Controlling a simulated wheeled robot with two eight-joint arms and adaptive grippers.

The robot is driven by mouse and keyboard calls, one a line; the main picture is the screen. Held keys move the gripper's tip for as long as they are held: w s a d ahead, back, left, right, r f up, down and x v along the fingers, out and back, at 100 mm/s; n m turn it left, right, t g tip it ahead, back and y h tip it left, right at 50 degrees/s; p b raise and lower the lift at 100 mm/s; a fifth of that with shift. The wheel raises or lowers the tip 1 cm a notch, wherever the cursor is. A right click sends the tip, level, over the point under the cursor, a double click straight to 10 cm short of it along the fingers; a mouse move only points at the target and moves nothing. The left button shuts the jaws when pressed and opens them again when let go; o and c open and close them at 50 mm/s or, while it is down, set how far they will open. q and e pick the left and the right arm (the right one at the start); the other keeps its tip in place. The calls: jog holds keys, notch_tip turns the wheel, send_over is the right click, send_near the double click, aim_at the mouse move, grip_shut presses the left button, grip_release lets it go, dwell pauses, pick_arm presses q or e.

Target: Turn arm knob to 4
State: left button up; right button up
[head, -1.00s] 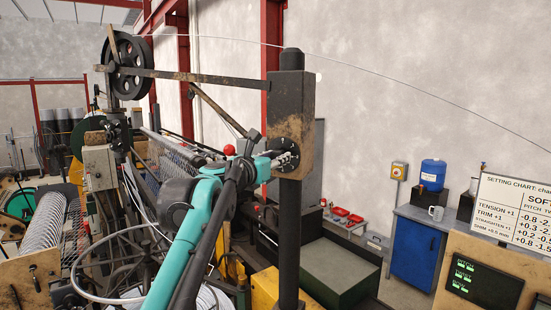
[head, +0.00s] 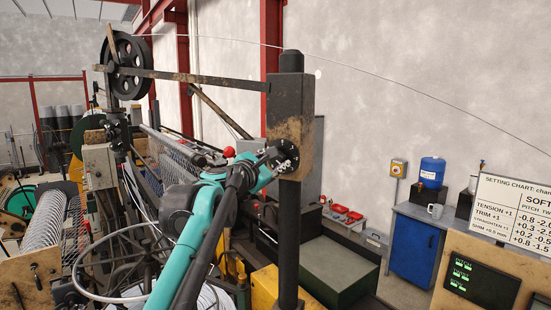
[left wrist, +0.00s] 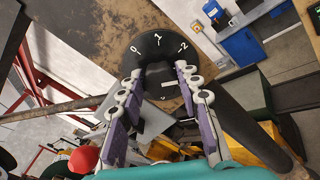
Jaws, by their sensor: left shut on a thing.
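The arm knob (left wrist: 157,80) is dark and sits on a round black dial (left wrist: 160,45) with white numbers. The 0, 1 and 2 show above the knob in the left wrist view; the rest of the dial is hidden by the knob and my fingers. In the head view the dial (head: 286,154) is on the rusty block at the top of the dark post. My left gripper (left wrist: 160,70) has one finger on each side of the knob and is shut on it; it also shows in the head view (head: 272,158). I cannot make out the pointer's setting. My right gripper is not in view.
The dark post (head: 289,230) stands below the block, and a long bar (head: 200,76) runs left from it to a black wheel (head: 127,68). A setting chart (head: 515,210) and a screen panel (head: 482,282) are at the right. A red ball (head: 229,152) is close to my left wrist.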

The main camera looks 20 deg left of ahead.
pick_arm(q)
jog(key=m, duration=0.5)
jog(key=shift+p, duration=0.35)
jog(key=m, duration=0.5)
jog(key=shift+d+f, duration=0.1)
jog(key=shift+f, duration=0.05)
jog(key=shift+m, duration=0.3)
jog(key=o, duration=1.1)
jog(key=shift+o, duration=0.2)
jog(key=s+a, duration=0.2)
jog(key=s, duration=0.9)
jog(key=shift+s+a, duration=0.15)
jog(key=shift+s, duration=0.25)
